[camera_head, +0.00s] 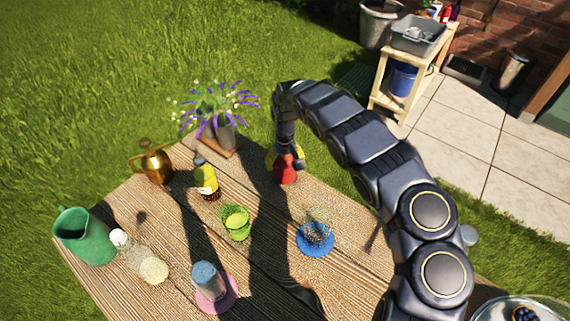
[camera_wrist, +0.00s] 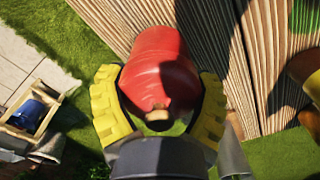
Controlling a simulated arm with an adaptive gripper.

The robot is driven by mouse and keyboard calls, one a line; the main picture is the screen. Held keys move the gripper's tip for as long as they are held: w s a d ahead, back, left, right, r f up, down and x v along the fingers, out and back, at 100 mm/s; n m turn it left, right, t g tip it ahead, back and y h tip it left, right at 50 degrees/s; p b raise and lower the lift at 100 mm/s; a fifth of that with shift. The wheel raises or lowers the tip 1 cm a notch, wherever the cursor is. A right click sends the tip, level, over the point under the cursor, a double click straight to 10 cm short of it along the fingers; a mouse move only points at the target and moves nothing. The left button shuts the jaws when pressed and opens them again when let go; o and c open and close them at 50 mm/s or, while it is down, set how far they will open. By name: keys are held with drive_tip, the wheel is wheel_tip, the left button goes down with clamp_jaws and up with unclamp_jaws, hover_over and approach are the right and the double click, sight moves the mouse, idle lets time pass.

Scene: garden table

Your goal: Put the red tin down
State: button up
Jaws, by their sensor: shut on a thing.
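The red tin (camera_head: 286,169) shows below the end of my arm, near the far edge of the wooden table (camera_head: 268,208). In the wrist view the red tin (camera_wrist: 160,72) fills the space between the yellow fingers of my gripper (camera_wrist: 158,105), one on each side. My gripper (camera_head: 284,156) is shut on it. I cannot tell whether the tin touches the table or hangs a little above it.
A flower pot (camera_head: 222,135) stands left of my gripper. Bare boards lie around the tin.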

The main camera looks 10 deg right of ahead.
drive_tip(key=shift+f, duration=0.4)
drive_tip(key=o, duration=1.1)
drive_tip(key=shift+f, duration=0.1)
wheel_tip(320, 180, up, 12)
drive_tip(key=shift+r, duration=0.2)
drive_tip(key=s+d+r+m+h, duration=0.25)
drive_tip(key=s+d+r, duration=0.55)
drive_tip(key=s+r, duration=0.5)
drive_tip(key=s+a+y, duration=0.1)
drive_tip(key=s, duration=0.8)
drive_tip(key=s+a+r+n+g, duration=0.1)
drive_tip(key=s+a, duration=0.1)
drive_tip(key=s, duration=0.6)
drive_tip(key=s+a+y, duration=0.1)
drive_tip(key=s+a, duration=0.1)
drive_tip(key=s, duration=0.7)
drive_tip(key=shift+s+r+g+y, duration=0.2)
drive_tip(key=shift+s+g+y, duration=0.1)
drive_tip(key=shift+y, duration=0.05)
